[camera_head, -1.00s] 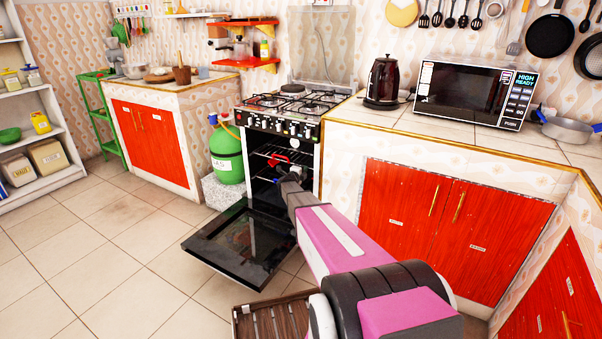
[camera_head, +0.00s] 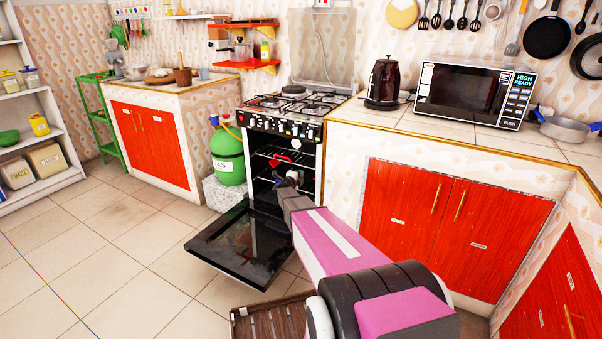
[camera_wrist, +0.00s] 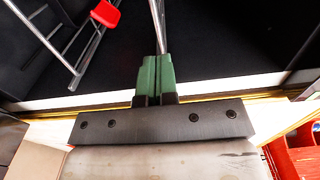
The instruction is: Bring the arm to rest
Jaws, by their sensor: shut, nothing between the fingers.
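My arm reaches from the lower right of the head view toward the oven, and my gripper (camera_head: 287,182) is at the oven's open front. In the wrist view my gripper (camera_wrist: 152,62) has its two green fingers pressed together, with nothing between them. The oven (camera_head: 282,150) stands with its door (camera_head: 245,245) folded down. Inside is a wire rack (camera_head: 288,156) with a red object (camera_head: 282,160) on it. The rack (camera_wrist: 55,40) and the red object (camera_wrist: 104,13) are ahead and left of the fingers in the wrist view, apart from them.
The counter (camera_head: 450,150) with a microwave (camera_head: 473,95) and a dark kettle (camera_head: 384,82) is to the right, above red cabinet doors (camera_head: 455,230). A green gas cylinder (camera_head: 228,155) stands left of the oven. A brown slatted thing (camera_head: 272,318) is below my arm. Open tiled floor lies left.

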